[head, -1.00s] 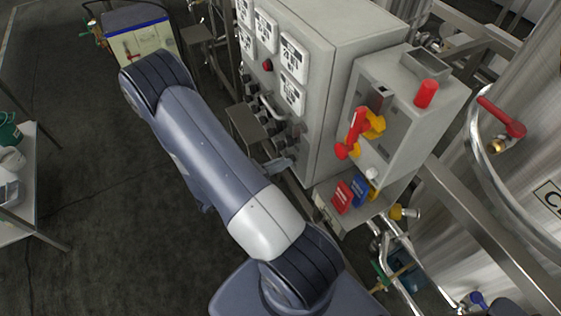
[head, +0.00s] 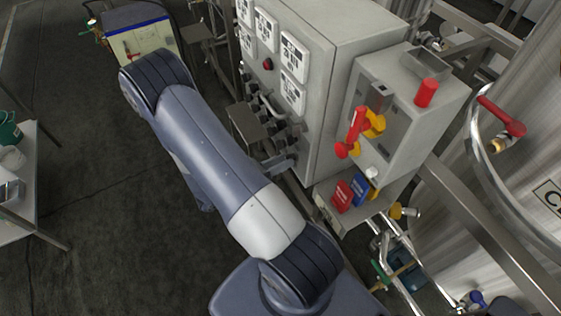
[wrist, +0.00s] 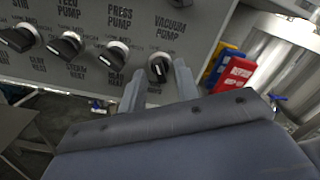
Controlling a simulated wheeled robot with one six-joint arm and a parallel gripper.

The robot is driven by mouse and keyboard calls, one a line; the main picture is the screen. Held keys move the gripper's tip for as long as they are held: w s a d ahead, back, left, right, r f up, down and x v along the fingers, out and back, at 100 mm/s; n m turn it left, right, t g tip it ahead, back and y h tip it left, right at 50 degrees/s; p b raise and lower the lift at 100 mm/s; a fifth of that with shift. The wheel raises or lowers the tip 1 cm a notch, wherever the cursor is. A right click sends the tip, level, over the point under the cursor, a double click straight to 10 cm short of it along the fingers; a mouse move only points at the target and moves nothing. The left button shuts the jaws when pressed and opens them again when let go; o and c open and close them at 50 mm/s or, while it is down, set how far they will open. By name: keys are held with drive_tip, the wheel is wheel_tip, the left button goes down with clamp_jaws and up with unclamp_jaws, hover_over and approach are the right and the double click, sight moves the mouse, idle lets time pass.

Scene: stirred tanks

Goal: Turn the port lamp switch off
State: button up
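Black rotary switches sit in a row on the grey control panel, in the wrist view at upper left. The rightmost switch (wrist: 158,69), below the "VACUUM PUMP" label, has a black knob on a pale collar. Its lower label is mostly hidden by my gripper, so I cannot read whether it is the port lamp switch. My gripper (wrist: 158,76) is open, with one finger on either side of this knob. I cannot tell whether the fingers touch it. In the head view, my gripper (head: 281,163) is small at the panel's lower edge, beside the switches.
Three more switches, including one below "PRESS PUMP" (wrist: 113,54), stand to the left. A grey box with a red handle (head: 356,125) and a steel tank (head: 500,190) stand farther right.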

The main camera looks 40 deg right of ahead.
drive_tip(key=b+v, duration=0.2)
drive_tip(key=v, duration=0.9)
drive_tip(key=shift+d, duration=0.1)
drive_tip(key=p+x, duration=0.2)
drive_tip(key=x, duration=0.8)
drive_tip(key=shift+d, duration=0.4)
drive_tip(key=shift+a, duration=0.1)
